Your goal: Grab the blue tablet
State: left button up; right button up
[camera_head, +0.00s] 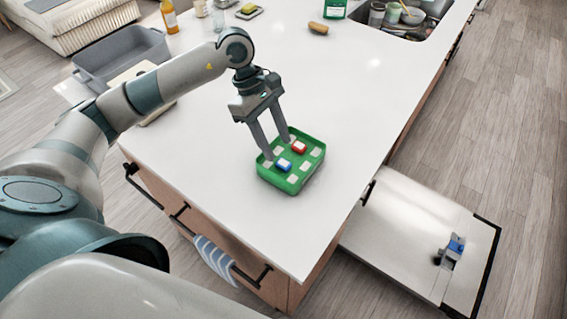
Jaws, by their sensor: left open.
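A small blue tablet (283,165) lies in a green tray (291,189) with several pale square slots, on the white island counter. A red tablet (299,147) lies in the same tray, just behind and to the right of the blue one. My left gripper (278,148) points down over the left back part of the tray. Its two fingers are apart, with nothing between them. The fingertips are close to the blue tablet, behind it; whether they touch the tray is hard to tell. My right gripper is not in view.
A grey basin (120,52) and a pale board behind my arm stand at the counter's left. A bottle (169,16), a sponge dish (249,12) and a brown brush (318,28) are at the back. A sink with dishes (398,18) is at the back right. The counter around the tray is clear.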

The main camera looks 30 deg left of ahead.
aim_at(283, 165)
pick_arm(q)
jog(key=shift+p+x, duration=0.85)
jog(key=shift+p, duration=0.25)
jog(key=p+x, duration=0.1)
jog(key=x, duration=0.1)
jog(key=shift+s+f+p, duration=0.1)
jog(key=shift+f+p, duration=0.25)
jog(key=shift+f, duration=0.05)
jog(key=shift+d+f, duration=0.1)
jog(key=shift+f, duration=0.25)
grip_shut()
